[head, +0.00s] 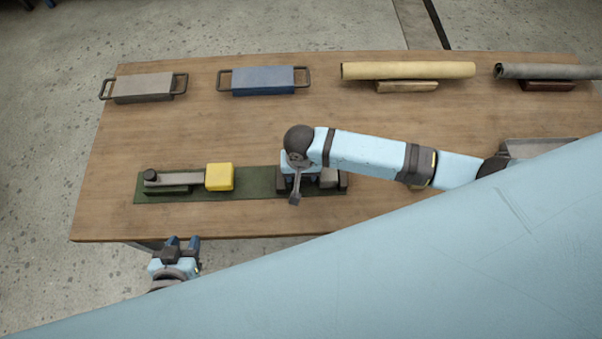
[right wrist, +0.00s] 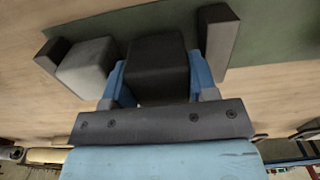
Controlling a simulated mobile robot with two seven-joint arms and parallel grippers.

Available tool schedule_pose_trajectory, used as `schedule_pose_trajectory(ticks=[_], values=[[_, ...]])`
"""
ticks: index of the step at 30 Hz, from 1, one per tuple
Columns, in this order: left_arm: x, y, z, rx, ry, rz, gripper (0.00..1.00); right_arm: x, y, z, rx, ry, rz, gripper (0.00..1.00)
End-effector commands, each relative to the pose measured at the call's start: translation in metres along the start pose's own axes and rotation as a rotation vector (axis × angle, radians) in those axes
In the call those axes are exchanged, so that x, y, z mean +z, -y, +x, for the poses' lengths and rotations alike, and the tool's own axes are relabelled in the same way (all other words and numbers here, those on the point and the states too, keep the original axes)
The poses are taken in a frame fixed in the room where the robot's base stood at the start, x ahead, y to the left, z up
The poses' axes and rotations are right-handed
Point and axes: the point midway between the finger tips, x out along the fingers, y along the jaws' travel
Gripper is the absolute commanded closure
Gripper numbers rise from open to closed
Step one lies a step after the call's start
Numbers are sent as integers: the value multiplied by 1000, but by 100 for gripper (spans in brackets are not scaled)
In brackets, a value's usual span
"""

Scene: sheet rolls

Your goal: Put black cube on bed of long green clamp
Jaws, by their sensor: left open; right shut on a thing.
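The black cube (right wrist: 157,60) is between the blue fingers of my right gripper (right wrist: 158,76), which is shut on it. In the head view my right gripper (head: 299,178) is low over the right end of the green mat, and its arm hides the cube. I cannot tell whether the cube is lifted. My left gripper (head: 181,242) is open and empty, before the table's front edge.
A grey cube (right wrist: 88,66) is beside the black cube, between dark end pieces (right wrist: 219,42). The green mat (head: 252,183) has bare room right of the yellow block. Grey (head: 143,87) and blue (head: 262,80) handled blocks and rolls (head: 408,70) line the table's back.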

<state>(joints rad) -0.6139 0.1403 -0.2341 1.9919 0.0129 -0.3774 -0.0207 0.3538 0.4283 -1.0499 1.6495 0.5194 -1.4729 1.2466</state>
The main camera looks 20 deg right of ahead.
Motion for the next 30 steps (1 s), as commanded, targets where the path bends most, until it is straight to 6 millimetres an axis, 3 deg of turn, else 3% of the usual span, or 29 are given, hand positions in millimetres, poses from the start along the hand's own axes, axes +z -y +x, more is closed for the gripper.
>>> schedule_pose_trajectory(ticks=[3,13,14,15,25,30], values=[[0,0,0,0,0,0,57,0,0,13,0,0,-1,73],[0,-1,0,1,0,0,57,0,0,16,0,0,0,73],[-1,-1,0,1,0,-1,57,0,0,16,0,-1,0,45],[-1,-1,0,1,-1,-1,57,0,0,16,0,-1,0,36],[-1,-1,0,1,-3,-1,57,0,0,13,0,-2,-1,36],[-2,-1,-1,1,-3,-1,57,0,0,-10,-2,-2,0,36]])
